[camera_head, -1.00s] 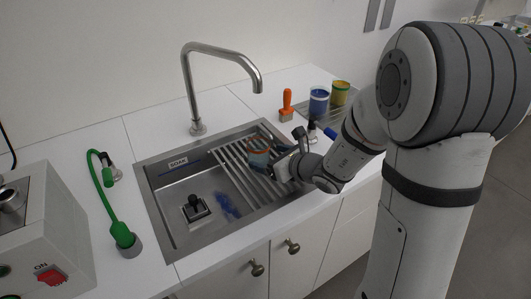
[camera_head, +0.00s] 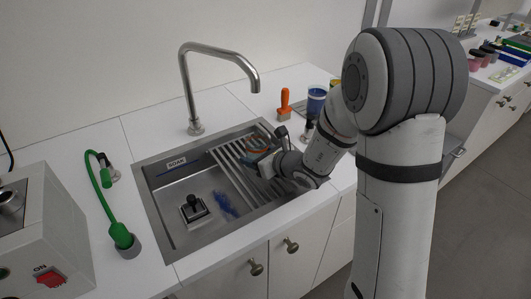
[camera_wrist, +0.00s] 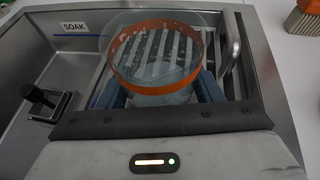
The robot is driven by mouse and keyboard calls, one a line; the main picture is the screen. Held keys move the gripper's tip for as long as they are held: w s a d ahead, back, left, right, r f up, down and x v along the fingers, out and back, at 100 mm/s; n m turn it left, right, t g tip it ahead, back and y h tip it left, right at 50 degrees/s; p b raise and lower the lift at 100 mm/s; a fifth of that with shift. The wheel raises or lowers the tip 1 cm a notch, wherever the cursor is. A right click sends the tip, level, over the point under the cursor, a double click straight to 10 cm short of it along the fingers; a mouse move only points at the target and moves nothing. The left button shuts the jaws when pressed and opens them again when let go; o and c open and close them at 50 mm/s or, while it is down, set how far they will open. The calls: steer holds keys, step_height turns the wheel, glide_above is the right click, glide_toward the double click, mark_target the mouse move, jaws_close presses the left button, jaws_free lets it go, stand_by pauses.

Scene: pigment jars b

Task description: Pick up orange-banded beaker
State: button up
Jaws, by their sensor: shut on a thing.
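The orange-banded beaker (camera_wrist: 155,88) is clear glass with an orange ring and whitish marks. In the wrist view it is between the two blue-grey fingers of my gripper (camera_wrist: 162,92), which is shut on it. In the head view the beaker (camera_head: 256,147) shows above the slatted rack on the right side of the sink, partly hidden by my gripper (camera_head: 265,160). I cannot tell whether its base touches the rack.
The steel sink (camera_head: 165,225) holds a slatted rack (camera_head: 232,165), a black drain plug (camera_head: 193,208) and a blue smear (camera_head: 224,205). A tall faucet (camera_head: 190,90) stands behind it. An orange-handled brush (camera_head: 285,104) and a blue jar (camera_head: 316,100) stand at the right.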

steer(key=c, duration=0.5)
step_height(320, 180, up, 10)
steer(key=shift+p, duration=0.65)
steer(key=shift+c, duration=0.2)
